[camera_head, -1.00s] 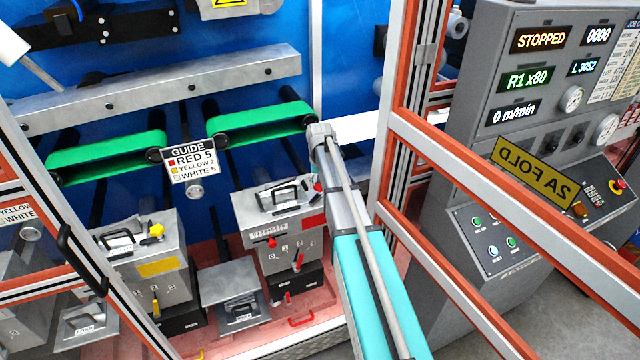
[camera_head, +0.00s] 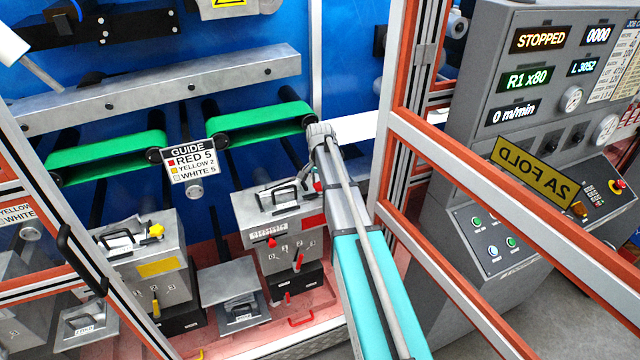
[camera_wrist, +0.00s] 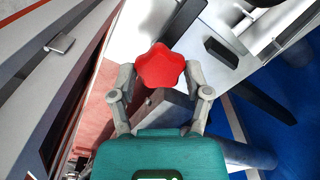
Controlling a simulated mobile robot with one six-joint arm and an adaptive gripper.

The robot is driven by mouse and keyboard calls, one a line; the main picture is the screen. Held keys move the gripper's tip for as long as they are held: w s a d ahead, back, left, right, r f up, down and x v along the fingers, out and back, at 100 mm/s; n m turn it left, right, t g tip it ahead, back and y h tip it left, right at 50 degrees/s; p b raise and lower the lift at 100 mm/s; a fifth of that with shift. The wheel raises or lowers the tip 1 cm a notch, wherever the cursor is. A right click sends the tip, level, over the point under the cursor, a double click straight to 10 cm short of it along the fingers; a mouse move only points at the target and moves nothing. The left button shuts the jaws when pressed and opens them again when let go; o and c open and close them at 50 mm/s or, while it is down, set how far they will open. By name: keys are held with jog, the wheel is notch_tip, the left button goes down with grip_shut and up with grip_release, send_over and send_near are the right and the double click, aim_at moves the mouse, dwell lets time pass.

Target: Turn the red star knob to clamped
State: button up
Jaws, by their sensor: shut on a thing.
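The red star knob (camera_wrist: 160,68) shows in the wrist view between the two fingers of my gripper (camera_wrist: 160,80), which is shut on it. In the head view my arm hides most of the knob, and my gripper (camera_head: 318,180) is at the right side of the grey unit (camera_head: 283,240) with the red label. I cannot read from these frames whether the knob stands at clamped.
A second grey unit (camera_head: 145,260) with a yellow star knob (camera_head: 156,230) stands to the left. A guide sign (camera_head: 188,161) hangs above, by the green belts (camera_head: 262,122). Orange-edged frame bars (camera_head: 480,180) stand right of my arm, before the control console (camera_head: 500,240).

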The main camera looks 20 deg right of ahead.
jog(key=shift+s, duration=0.1)
jog(key=o, duration=1.2)
jog(key=shift+c, duration=0.2)
jog(key=shift+n, duration=0.5)
